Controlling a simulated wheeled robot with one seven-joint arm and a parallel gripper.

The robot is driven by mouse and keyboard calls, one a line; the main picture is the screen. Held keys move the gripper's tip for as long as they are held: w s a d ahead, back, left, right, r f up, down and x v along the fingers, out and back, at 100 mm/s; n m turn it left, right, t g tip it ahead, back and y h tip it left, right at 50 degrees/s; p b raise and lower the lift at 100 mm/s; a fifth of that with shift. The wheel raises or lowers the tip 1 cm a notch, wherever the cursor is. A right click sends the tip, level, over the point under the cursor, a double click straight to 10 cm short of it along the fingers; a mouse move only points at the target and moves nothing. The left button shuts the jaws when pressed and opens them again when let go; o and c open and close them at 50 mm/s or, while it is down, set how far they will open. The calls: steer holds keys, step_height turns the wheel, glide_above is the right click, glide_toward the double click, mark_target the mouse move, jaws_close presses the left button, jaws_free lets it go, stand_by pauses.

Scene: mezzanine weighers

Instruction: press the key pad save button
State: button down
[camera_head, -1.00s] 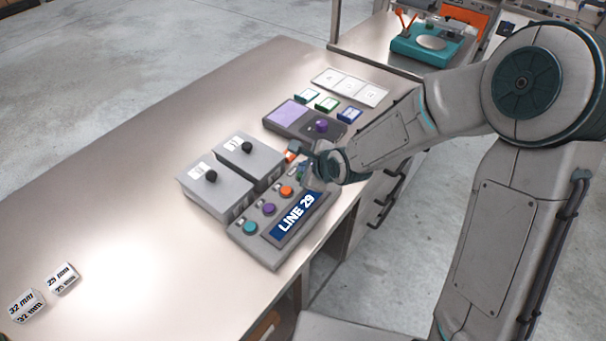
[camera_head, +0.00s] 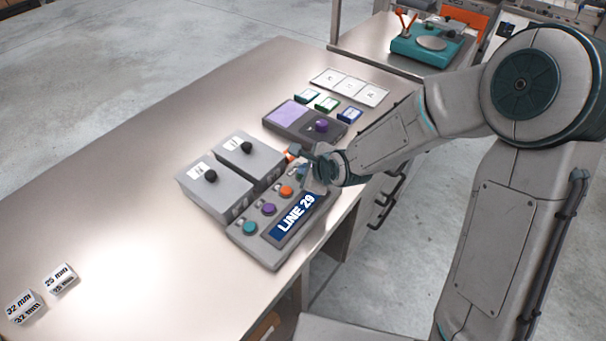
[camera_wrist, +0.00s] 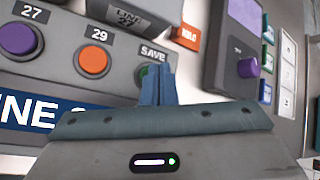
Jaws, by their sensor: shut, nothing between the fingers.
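The key pad (camera_head: 250,250) is a grey panel near the front edge of the bench, with a blue "LINE 29" display and teal, purple and orange buttons. In the wrist view, the SAVE label (camera_wrist: 153,53) sits right of the orange button marked 29 (camera_wrist: 93,61). The green save button (camera_wrist: 146,75) under that label is mostly hidden behind my gripper (camera_wrist: 159,70). My gripper (camera_head: 312,182) is shut and empty, with its fingertips over the save button. Whether they touch it I cannot tell. In the head view my gripper hides that button.
Two grey boxes with black knobs (camera_head: 247,147) stand just behind the key pad. A unit with a purple screen and knob (camera_head: 290,115) is beyond it. An orange block (camera_wrist: 187,37) lies near the pad.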

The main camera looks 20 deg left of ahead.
steer(key=shift+f, duration=0.2)
stand_by(0.3)
steer(key=shift+r+p, duration=0.8)
steer(key=shift+r, duration=0.05)
step_height(320, 180, up, 5)
steer(key=p, duration=0.4)
steer(key=shift+r+p, duration=0.1)
steer(key=shift+p, duration=0.3)
